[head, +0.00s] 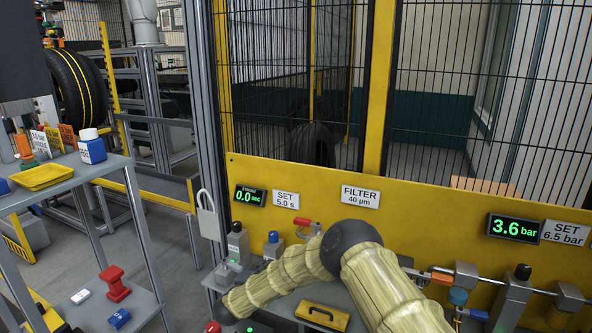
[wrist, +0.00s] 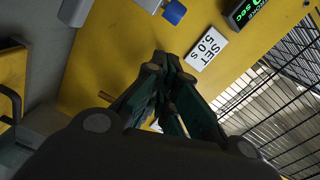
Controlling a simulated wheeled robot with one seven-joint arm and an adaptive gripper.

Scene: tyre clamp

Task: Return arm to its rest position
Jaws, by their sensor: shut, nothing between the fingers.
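My gripper (wrist: 166,62) shows in the wrist view with its dark green fingers drawn together at the tips, shut and empty. It points toward the yellow panel (wrist: 110,62), with the "SET 5.0 s" label (wrist: 207,48) just right of the fingertips. I cannot tell the gap to the panel. In the head view my arm, in a beige ribbed sleeve, rises from the bottom right, bends at a dark joint and reaches down to the lower left. The gripper itself cannot be made out clearly there.
A yellow panel (head: 420,215) with wire mesh above stands ahead. Valves and a regulator (head: 512,298) line the right. A grey shelf cart (head: 75,170) stands left, with open floor between.

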